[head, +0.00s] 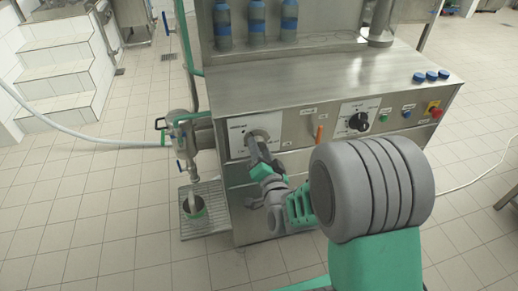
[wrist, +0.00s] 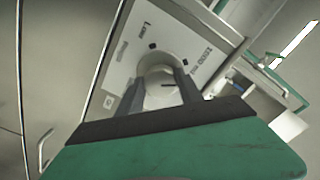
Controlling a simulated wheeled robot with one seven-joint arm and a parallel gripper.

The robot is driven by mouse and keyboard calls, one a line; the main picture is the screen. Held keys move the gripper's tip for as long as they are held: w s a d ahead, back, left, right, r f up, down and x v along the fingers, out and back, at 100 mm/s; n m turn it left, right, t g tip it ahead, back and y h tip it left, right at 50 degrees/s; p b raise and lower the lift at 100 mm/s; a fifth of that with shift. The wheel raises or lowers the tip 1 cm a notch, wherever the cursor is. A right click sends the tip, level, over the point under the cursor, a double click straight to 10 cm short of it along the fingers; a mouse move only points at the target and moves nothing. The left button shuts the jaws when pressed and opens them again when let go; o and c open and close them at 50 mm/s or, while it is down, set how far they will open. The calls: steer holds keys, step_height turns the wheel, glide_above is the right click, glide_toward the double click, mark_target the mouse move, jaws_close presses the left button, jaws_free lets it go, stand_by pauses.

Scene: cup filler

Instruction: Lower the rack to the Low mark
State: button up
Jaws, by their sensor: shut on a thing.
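A round pale knob (wrist: 163,88) sits on a white label plate (wrist: 122,72) on the machine front. It has a short dark line on its face. My gripper (wrist: 163,80) is shut on the knob, one finger on each side. In the head view my gripper (head: 255,148) reaches the left label plate (head: 238,140) and partly hides the knob. A slatted metal rack (head: 214,224) stands low at the machine's left, under a nozzle, with a green-banded cup on it.
An orange lever (head: 319,132), a black dial (head: 358,121) and coloured buttons sit to the right on the same front. Tiled floor is open at the left.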

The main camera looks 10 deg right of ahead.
steer(key=n+b, duration=0.3)
steer(key=n, duration=0.3)
steer(key=n+b, duration=0.4)
steer(key=n, duration=0.2)
steer(key=n+b, duration=0.3)
steer(key=n, duration=0.3)
steer(key=shift+d+f, duration=0.1)
steer(key=shift+f, duration=0.2)
steer(key=shift+r+n+b, duration=0.2)
steer(key=shift+n+b, duration=1.35)
steer(key=shift+n, duration=0.55)
steer(key=o, duration=1.3)
steer(key=shift+r, duration=0.1)
steer(key=shift+o, duration=0.2)
